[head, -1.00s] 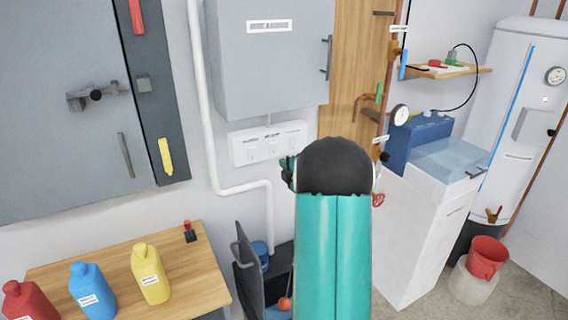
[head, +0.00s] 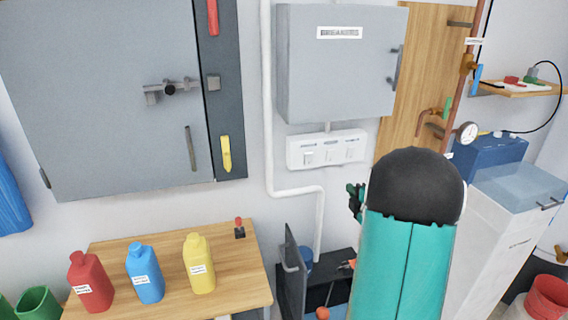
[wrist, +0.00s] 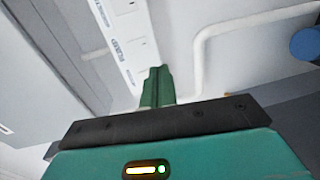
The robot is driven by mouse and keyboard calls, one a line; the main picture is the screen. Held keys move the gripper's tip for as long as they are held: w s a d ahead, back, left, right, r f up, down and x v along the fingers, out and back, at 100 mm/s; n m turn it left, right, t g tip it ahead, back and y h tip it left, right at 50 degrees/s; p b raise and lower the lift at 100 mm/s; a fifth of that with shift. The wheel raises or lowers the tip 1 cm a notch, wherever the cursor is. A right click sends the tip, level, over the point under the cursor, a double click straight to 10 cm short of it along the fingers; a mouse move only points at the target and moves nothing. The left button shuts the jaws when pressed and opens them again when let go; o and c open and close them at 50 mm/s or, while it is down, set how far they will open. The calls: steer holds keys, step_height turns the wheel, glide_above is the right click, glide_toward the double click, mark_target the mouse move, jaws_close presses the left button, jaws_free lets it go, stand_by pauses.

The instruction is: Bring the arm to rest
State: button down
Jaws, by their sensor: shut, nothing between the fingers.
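My arm shows as a teal link with a black rounded joint in the right half of the head view. My gripper (head: 355,199) is mostly hidden behind that joint; only a small green part pokes out at its left. In the wrist view my gripper (wrist: 157,86) shows as green fingers close together, shut with nothing between them. Beyond the fingers in the wrist view are the white switch panel (wrist: 123,30) and a white pipe (wrist: 200,55). The fingers appear apart from both.
A wooden table (head: 255,290) holds red (head: 90,283), blue (head: 145,277) and yellow (head: 199,266) bottles and a small red-handled switch (head: 239,229). A dark open cabinet (head: 293,275) stands beside my arm. A grey breaker box (head: 340,65) and a white chest (head: 510,215) are nearby.

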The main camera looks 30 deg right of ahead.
steer(key=a+r+m+g, duration=0.2)
steer(key=a+r+m, duration=0.3)
steer(key=a, duration=0.6)
steer(key=a+r+m+g, duration=0.3)
steer(key=a+r+m, duration=0.15)
steer(key=a, duration=0.55)
steer(key=s+a+f+m+g+y, duration=0.2)
steer(key=s+a+m+g+y, duration=0.2)
steer(key=s+a, duration=1.5)
steer(key=a+m+g, duration=0.1)
steer(key=a, duration=0.3)
steer(key=shift+s+a+y, duration=0.25)
steer(key=shift+s+y, duration=0.1)
steer(key=shift+y, duration=0.05)
steer(key=shift+d, duration=0.2)
